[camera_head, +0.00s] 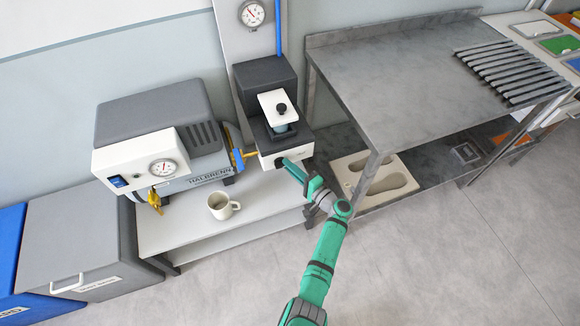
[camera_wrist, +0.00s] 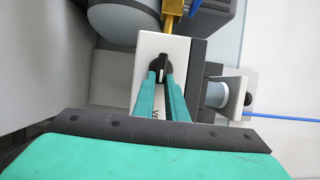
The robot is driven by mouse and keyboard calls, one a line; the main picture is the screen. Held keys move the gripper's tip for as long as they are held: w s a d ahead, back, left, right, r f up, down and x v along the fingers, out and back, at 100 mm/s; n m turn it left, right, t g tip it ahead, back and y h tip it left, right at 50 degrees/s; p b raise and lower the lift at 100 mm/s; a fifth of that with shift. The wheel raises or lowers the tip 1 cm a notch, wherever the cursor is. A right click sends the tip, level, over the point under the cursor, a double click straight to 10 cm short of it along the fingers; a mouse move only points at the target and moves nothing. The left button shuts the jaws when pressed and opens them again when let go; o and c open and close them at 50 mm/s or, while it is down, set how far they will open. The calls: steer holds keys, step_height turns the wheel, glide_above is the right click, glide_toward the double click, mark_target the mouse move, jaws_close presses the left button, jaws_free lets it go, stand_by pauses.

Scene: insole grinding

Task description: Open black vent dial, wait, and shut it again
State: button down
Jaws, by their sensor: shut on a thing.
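The black vent dial (camera_wrist: 159,66) sits on the white front plate (camera_wrist: 180,48) of the dark press-like unit (camera_head: 265,85). In the wrist view the dial has a white pointer line that runs along the length of the fingers. My gripper (camera_wrist: 159,80) is shut on the dial, with one green finger on each side of it.
A grey compressor (camera_head: 160,130) with a gauge and yellow valve (camera_head: 155,200) stands left of the unit. A cream mug (camera_head: 222,206) is on the white bench (camera_head: 185,230) in front. A steel table (camera_head: 420,80) stands right, with a footprint board (camera_head: 385,178) beneath. Floor is clear in front.

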steer(key=shift+w+a, duration=0.1)
steer(key=shift+a, duration=0.25)
steer(key=c, duration=1.8)
jaws_free()
steer(key=shift+d, duration=0.2)
steer(key=v, duration=1)
steer(key=shift+s+d, duration=0.25)
steer(key=shift+d, duration=0.05)
